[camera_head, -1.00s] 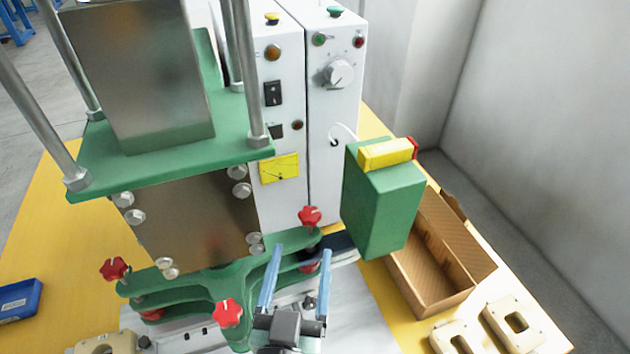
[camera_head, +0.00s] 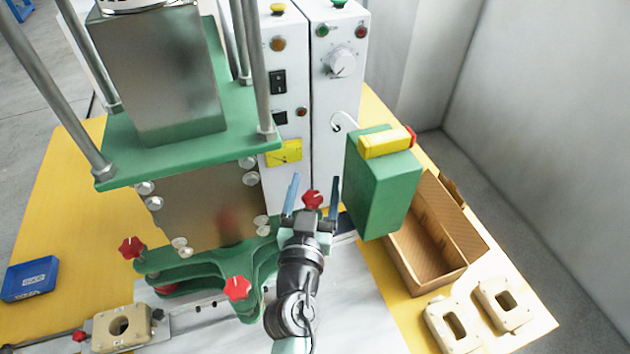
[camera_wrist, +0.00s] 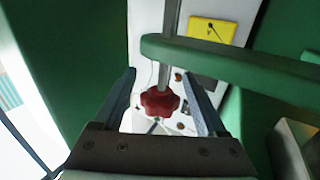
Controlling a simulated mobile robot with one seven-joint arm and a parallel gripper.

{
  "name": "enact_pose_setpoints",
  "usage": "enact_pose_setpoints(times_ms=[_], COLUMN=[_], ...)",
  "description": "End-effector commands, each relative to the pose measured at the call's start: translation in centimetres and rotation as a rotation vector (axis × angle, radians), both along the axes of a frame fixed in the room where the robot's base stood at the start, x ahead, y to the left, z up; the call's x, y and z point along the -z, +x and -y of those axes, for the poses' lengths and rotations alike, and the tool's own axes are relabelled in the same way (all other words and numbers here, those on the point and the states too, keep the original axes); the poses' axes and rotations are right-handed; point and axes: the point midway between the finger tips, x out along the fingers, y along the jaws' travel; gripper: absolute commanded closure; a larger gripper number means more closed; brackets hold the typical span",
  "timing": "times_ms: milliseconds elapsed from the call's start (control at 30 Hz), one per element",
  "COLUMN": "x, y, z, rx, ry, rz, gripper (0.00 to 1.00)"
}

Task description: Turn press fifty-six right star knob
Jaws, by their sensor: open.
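The right red star knob (camera_head: 313,199) sits at the right end of the press's green bracket (camera_head: 262,262). My gripper (camera_head: 312,184) is open, with one blue finger on each side of this knob. In the wrist view the red star knob (camera_wrist: 160,102) lies between the two open fingers of my gripper (camera_wrist: 166,90), with gaps on both sides. I cannot tell whether either finger touches it. A front red star knob (camera_head: 238,288) and a left red star knob (camera_head: 131,247) also stand on the bracket.
A green box with a yellow top (camera_head: 382,180) stands close to the right of my gripper. An open cardboard box (camera_head: 437,235) and beige parts (camera_head: 503,304) lie further right. A blue tray (camera_head: 30,278) is at the left. White control cabinets (camera_head: 337,100) rise behind.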

Motion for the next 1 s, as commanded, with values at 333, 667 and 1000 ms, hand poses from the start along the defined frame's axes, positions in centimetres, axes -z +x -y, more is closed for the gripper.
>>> enact_pose_setpoints(times_ms=[333,667,1000], x=[0.0,-0.01,-0.08], y=[0.38,0.36,0.37], z=[0.05,0.05,0.01], rx=[0.0,0.0,-0.007], ry=[0.0,0.0,-0.001], rz=[0.0,0.0,-0.001], gripper=[0.26,0.83,1.0])
